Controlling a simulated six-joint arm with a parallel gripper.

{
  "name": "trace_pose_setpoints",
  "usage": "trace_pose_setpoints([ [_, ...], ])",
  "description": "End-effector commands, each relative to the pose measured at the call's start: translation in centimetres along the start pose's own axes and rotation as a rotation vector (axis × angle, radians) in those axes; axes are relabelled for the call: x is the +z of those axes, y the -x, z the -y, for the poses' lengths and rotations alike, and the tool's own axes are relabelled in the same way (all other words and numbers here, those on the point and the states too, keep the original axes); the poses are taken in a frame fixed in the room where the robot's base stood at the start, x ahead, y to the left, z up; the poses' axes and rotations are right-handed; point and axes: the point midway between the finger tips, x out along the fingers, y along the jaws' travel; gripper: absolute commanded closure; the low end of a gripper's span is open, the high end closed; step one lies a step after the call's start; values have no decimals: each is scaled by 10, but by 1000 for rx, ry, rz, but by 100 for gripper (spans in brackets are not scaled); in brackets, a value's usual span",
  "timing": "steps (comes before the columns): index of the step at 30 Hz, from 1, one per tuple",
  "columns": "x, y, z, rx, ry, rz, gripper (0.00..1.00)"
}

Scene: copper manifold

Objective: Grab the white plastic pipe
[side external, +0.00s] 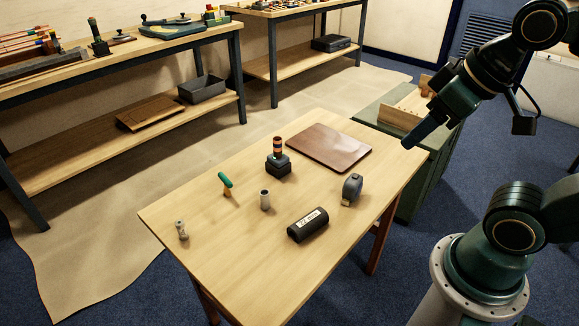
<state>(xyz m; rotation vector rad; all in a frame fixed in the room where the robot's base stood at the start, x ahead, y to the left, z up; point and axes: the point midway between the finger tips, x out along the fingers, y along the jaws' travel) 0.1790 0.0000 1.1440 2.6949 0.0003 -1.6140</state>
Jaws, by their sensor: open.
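A short, pale, hollow cylinder (265,200) stands upright near the middle of the wooden table; it looks like the white plastic pipe. A smaller greyish piece (182,230), perhaps a fitting, stands near the left edge of the table. My gripper (413,140) is up at the right, above the table's back right corner, pointing down and left. It is open, with nothing seen in it, and well apart from the pale cylinder. Its fingers overlap in this view, so the gap between them is hidden.
Around the cylinder stand a green-handled tool (226,182), a dark block with copper rings (277,158), a black labelled case (307,225) and a grey tape measure (352,188). A brown board (329,146) lies behind. The table's front left is clear.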

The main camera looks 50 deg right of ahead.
Motion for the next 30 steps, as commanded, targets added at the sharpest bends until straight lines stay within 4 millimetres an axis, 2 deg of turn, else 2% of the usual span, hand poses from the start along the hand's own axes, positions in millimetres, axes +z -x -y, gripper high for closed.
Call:
trace_pose_setpoints([
  [5, -5, -1, 0, -1, 28, 7, 51],
  [11, -25, -5, 1, -5, 142, 39, 51],
  [20, -75, -26, 5, -32, 444, 110, 51],
  [30, -130, -69, 10, -89, 801, 186, 51],
])
